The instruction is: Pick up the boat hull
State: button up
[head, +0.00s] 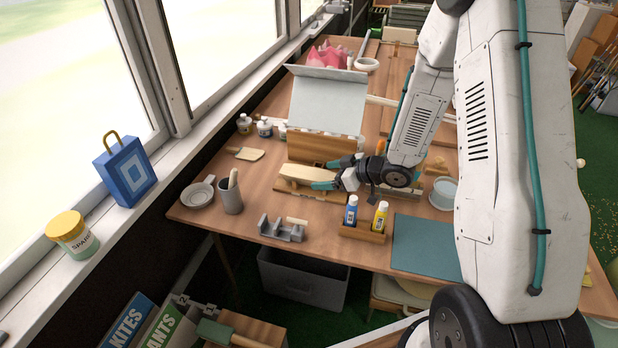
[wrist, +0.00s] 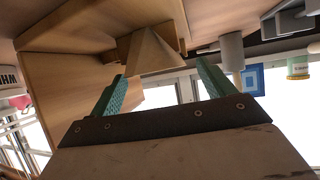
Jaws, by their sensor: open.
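The boat hull (head: 307,174) is a pale wooden block lying on a wooden board (head: 308,192) on the workbench, in front of an open wooden box. In the wrist view its angular end (wrist: 152,52) is just beyond the teal fingertips. My gripper (head: 324,176) is open at the hull's right end in the head view. In the wrist view my gripper (wrist: 160,68) has its fingers spread, one toward each side of the hull, with nothing held. Whether either finger touches the hull cannot be told.
The wooden box (head: 312,148) with its raised grey lid (head: 328,100) stands close behind. A bottle holder (head: 362,234), grey metal bracket (head: 281,231) and grey cup (head: 231,202) stand nearer the front. A teal mat (head: 426,247) lies clear at the right.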

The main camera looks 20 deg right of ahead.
aim_at(319, 175)
jog(key=shift+x, duration=2)
jog(key=shift+r, duration=0.1)
jog(key=c, duration=1.1)
